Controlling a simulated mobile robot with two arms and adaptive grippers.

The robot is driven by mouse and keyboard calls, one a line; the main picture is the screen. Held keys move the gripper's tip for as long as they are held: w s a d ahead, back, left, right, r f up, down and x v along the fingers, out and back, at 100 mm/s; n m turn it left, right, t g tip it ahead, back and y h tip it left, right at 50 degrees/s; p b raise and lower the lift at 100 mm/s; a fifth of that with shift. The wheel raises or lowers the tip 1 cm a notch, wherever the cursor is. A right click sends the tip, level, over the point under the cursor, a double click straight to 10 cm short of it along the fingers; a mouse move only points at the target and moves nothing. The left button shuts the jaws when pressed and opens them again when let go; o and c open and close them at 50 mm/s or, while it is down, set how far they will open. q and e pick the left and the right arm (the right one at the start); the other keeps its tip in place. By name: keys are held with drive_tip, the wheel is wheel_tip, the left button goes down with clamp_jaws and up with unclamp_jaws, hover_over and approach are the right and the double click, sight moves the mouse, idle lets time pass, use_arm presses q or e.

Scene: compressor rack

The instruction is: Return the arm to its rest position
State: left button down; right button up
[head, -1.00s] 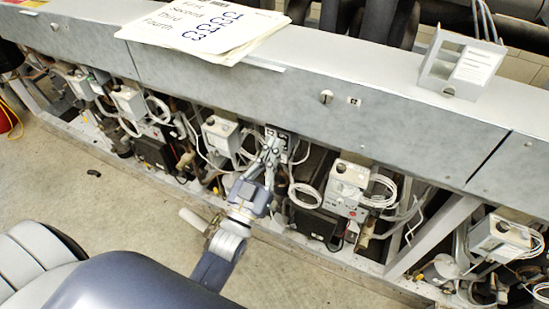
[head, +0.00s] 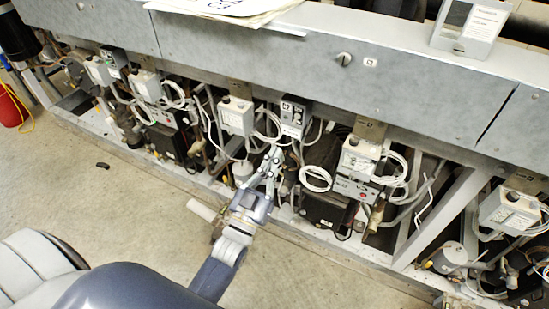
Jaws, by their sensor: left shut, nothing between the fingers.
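My left gripper (head: 272,156) is in front of the compressor rack (head: 270,55), at the middle of the view. Its two fingers point up toward a small dark control box (head: 293,116) and look closed together, with nothing seen between them. The fingertips are just below and left of that box; whether they touch anything there I cannot tell. My left arm (head: 218,272) reaches up from the bottom of the view. My right gripper is not in view.
Grey-white control boxes (head: 236,116) with coiled white cables (head: 315,179) line the rack under its grey beam. Papers (head: 240,8) lie on top. A red object (head: 10,107) stands at the far left. The concrete floor (head: 120,200) in front is mostly clear.

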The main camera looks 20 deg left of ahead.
use_arm(q)
drive_tip(key=s+d+f+g, duration=0.1)
drive_tip(key=s+f+g, duration=0.25)
drive_tip(key=f, duration=0.85)
drive_tip(key=s+f+m+g, duration=0.15)
drive_tip(key=f+g, duration=0.25)
drive_tip(key=f, duration=0.8)
drive_tip(key=s+d+f+n+g, duration=0.1)
drive_tip(key=s+f+g, duration=0.25)
drive_tip(key=f, duration=0.85)
drive_tip(key=s+a+f+g+p, duration=0.1)
drive_tip(key=s+f+g, duration=0.4)
drive_tip(key=s+f, duration=0.85)
drive_tip(key=s+a+f+g, duration=0.1)
drive_tip(key=s+f+g, duration=0.1)
drive_tip(key=s, duration=0.8)
drive_tip(key=s+a+f+m+g, duration=0.1)
drive_tip(key=s+f, duration=0.4)
drive_tip(key=s, duration=0.5)
drive_tip(key=a+g, duration=0.1)
drive_tip(key=g, duration=0.1)
drive_tip(key=shift+a+g+y+p, duration=0.25)
drive_tip(key=shift+g+y+p, duration=0.05)
drive_tip(key=shift+y, duration=0.1)
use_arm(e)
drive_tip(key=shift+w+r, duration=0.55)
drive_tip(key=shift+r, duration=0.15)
